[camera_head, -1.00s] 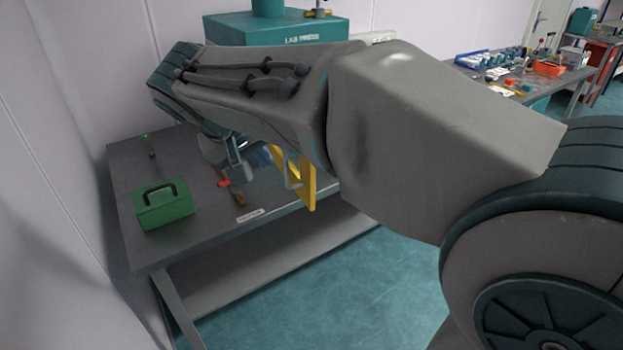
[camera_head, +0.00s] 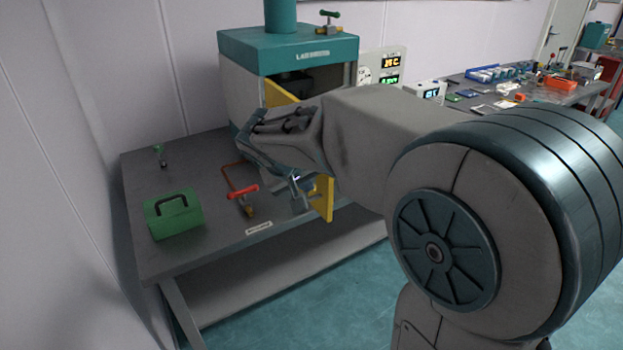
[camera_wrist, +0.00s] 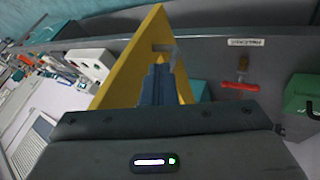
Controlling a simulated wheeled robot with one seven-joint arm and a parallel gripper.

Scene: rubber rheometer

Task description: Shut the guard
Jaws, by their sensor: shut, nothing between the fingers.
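The guard (camera_head: 322,200) is a yellow panel on the front of the lab press (camera_head: 235,88). It stands open, swung out from the press over the bench's front part, and my arm hides its middle. In the wrist view the guard (camera_wrist: 128,62) fills the upper middle, with a grey handle (camera_wrist: 174,52) near its edge. My gripper (camera_head: 298,200) is shut and empty, low on the guard's left side in the head view. In the wrist view its fingertips (camera_wrist: 158,66) lie in front of the yellow panel, close to the handle; I cannot tell whether they touch.
On the grey bench (camera_head: 195,262) are a green toolbox (camera_head: 174,215), a red-handled tool (camera_head: 242,191) and a small green-topped item (camera_head: 160,156). Display boxes (camera_head: 383,70) stand right of the press. A cluttered table (camera_head: 545,95) is behind on the right.

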